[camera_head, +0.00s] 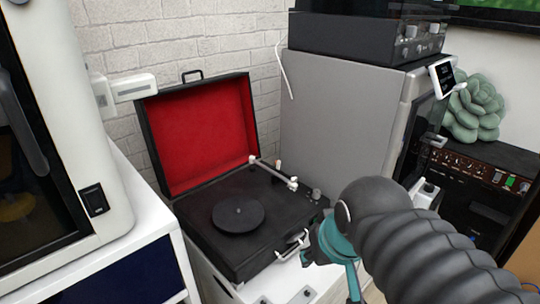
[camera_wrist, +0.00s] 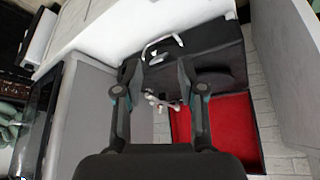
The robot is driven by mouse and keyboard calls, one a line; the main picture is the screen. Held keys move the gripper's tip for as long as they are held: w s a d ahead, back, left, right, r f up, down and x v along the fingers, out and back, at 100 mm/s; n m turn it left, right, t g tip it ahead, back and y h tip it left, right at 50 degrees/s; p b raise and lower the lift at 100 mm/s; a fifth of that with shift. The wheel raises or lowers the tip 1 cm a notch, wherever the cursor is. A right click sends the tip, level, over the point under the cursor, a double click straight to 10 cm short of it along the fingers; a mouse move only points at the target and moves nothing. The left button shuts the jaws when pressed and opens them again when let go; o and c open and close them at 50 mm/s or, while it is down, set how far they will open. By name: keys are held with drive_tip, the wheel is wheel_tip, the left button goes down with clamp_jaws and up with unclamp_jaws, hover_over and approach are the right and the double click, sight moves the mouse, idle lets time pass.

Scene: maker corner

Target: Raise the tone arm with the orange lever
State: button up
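A black suitcase record player (camera_head: 255,255) stands open on a white surface, its red-lined lid (camera_head: 205,140) raised at the back. The dark platter (camera_head: 238,214) lies in its deck. The pale tone arm (camera_head: 272,172) runs along the deck's right rear, with a white part at its right end. A tiny pinkish-orange upright tip (camera_head: 278,164) behind it may be the orange lever; it is too small to be sure. My gripper (camera_head: 318,245) is at the case's front right corner, partly hidden by my arm. In the wrist view my gripper (camera_wrist: 157,72) is open and empty.
A white bent handle (camera_head: 293,245) sticks out at the case's front right. A grey cabinet (camera_head: 335,120) stands close behind on the right, with black audio gear (camera_head: 365,35) on top. A white machine (camera_head: 95,160) stands at the left. The space above the deck is clear.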

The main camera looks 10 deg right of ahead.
drive_tip(key=w+d+r+n+g+y+b, duration=0.15)
drive_tip(key=w+r, duration=0.25)
drive_tip(key=w, duration=1)
drive_tip(key=w+d+r+n+b, duration=0.1)
drive_tip(key=w+r+n+b, duration=0.25)
drive_tip(key=w, duration=1.05)
drive_tip(key=w+d+f+n, duration=0.1)
drive_tip(key=w+f, duration=0.1)
drive_tip(key=w, duration=0.8)
drive_tip(key=shift+g+y, duration=0.25)
drive_tip(key=shift+y, duration=0.2)
drive_tip(key=b+x, duration=0.3)
drive_tip(key=x, duration=1)
drive_tip(key=shift+w+d+f, duration=0.1)
drive_tip(key=shift+w+f, duration=0.1)
drive_tip(key=shift+f, duration=0.05)
drive_tip(key=shift+c, duration=0.2)
clamp_jaws()
